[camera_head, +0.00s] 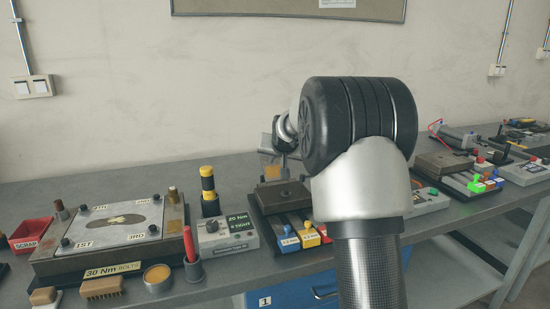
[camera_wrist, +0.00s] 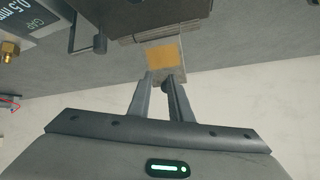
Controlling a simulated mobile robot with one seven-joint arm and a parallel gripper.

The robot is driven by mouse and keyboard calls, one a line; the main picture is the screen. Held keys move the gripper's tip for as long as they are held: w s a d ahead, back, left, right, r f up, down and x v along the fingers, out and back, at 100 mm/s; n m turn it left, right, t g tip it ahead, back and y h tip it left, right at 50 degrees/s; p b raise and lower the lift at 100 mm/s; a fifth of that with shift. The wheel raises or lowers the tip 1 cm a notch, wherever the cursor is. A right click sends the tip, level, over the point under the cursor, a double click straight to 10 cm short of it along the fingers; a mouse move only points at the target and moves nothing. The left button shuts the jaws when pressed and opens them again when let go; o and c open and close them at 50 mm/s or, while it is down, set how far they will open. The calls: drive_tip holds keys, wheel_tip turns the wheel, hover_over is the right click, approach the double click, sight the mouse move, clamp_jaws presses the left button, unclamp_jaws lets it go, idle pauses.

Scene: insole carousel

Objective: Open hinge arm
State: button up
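My gripper (camera_wrist: 160,76) has its two narrow fingers pointing at a pale plate with an orange patch (camera_wrist: 163,55) in the wrist view. A narrow gap shows between the fingers, and a dark rounded part sits at the right fingertip. I cannot tell whether the fingers hold it. In the head view the orange patch (camera_head: 271,172) stands behind a dark block fixture (camera_head: 282,194), left of my arm. I cannot make out for certain which part is the hinge arm. My wrist and forearm hide much of that spot.
A grey box marked GAP 0.5 mm (camera_wrist: 40,25) and a dark post (camera_wrist: 99,43) lie left in the wrist view. Left on the bench are a plate fixture (camera_head: 115,225), a yellow-and-black tool (camera_head: 209,190), a torque box (camera_head: 228,236) and a red scrap bin (camera_head: 30,233).

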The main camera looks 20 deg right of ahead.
drive_tip(key=o, duration=0.3)
drive_tip(key=shift+a+r, duration=0.1)
drive_tip(key=shift+a, duration=0.05)
drive_tip(key=shift+o, duration=0.2)
drive_tip(key=shift+w+r, duration=0.1)
drive_tip(key=shift+a, duration=0.1)
drive_tip(key=shift+r, duration=0.1)
drive_tip(key=p+v, duration=0.2)
drive_tip(key=v, duration=1.5)
